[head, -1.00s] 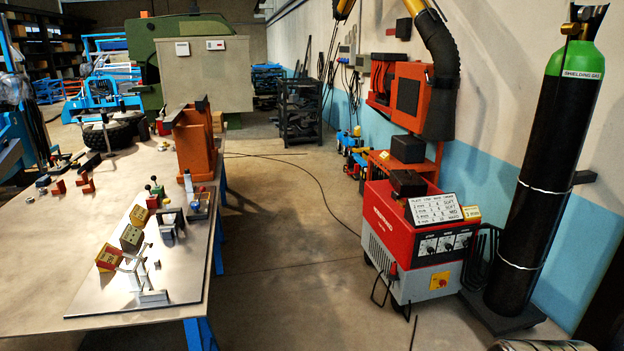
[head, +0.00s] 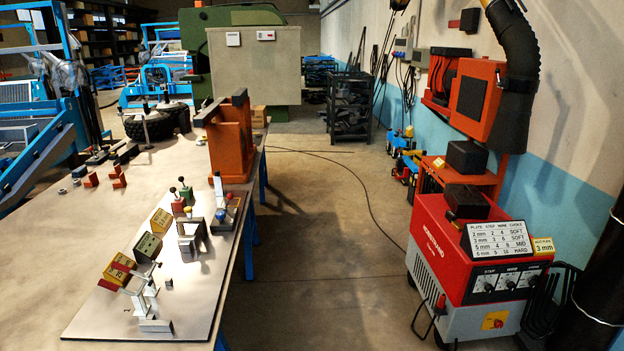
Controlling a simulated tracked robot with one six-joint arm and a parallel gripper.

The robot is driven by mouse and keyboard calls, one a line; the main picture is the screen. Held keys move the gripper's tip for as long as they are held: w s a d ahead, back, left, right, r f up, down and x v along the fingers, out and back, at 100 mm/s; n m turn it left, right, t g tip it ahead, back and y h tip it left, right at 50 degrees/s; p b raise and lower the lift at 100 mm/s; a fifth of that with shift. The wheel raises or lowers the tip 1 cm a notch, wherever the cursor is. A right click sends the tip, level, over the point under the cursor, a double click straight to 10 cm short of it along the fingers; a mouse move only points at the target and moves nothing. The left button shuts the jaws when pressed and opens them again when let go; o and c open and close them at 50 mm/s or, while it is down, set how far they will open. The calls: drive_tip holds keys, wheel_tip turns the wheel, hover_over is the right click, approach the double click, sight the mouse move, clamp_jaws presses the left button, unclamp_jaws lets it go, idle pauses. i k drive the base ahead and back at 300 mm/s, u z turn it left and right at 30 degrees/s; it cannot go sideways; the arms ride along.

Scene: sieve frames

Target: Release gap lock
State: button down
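My gripper is not in this view. A thin grey board (head: 200,300) lies on the long table. On it stand a small metal fixture (head: 192,238) and several tilted coloured blocks: a yellow one (head: 161,221), an olive one (head: 147,247) and a red-and-yellow one (head: 117,270). Silver brackets (head: 153,308) stand near the front edge. A blue block with an upright pale part (head: 219,190) stands at the board's far right. I cannot tell which part is the gap lock.
The table (head: 60,270) has free room left of the board. An orange stand (head: 230,140) is at its far right edge. A red welding machine (head: 445,240) with a settings chart (head: 497,240) and "3 mm" sign (head: 543,246) stands right, across open floor (head: 330,240).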

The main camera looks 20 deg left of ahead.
sight(230, 196)
drive_tip(key=u, duration=0.1)
drive_tip(key=i, duration=1.5)
drive_tip(key=u, duration=0.55)
drive_tip(key=i, duration=0.7)
drive_tip(key=u, duration=0.65)
drive_tip(key=i, duration=0.6)
drive_tip(key=u, duration=0.9)
drive_tip(key=i, duration=0.75)
drive_tip(key=u, duration=0.4)
